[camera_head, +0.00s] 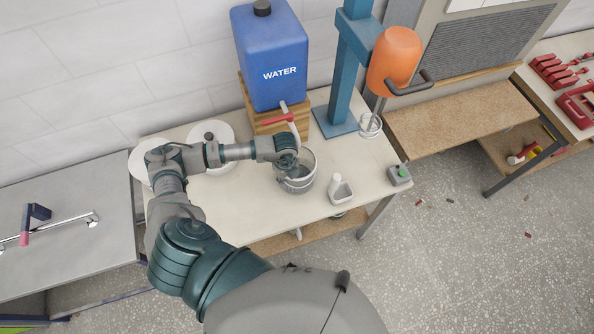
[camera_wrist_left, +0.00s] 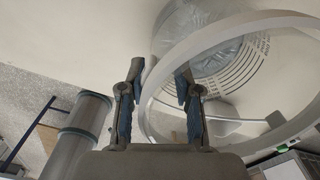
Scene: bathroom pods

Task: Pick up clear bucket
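The clear bucket (camera_head: 300,185) stands upright on the pale table, in front of the blue water container. In the left wrist view its round rim (camera_wrist_left: 285,128) fills the right half. My left gripper (camera_head: 289,160) is over the left back part of the bucket in the head view, at rim height or just above. In the left wrist view my left gripper (camera_wrist_left: 158,72) has its two fingers apart, with the left side of the rim appearing between them. I cannot tell whether either finger touches the wall. My right gripper is not in view.
The blue water container (camera_head: 271,62) on a wooden stand has a red-handled tap (camera_head: 277,119) close behind the bucket. A small white container (camera_head: 341,192) and a grey box with a green button (camera_head: 398,175) are to the right. A blue stand (camera_head: 345,75) holds an orange mixer (camera_head: 394,58).

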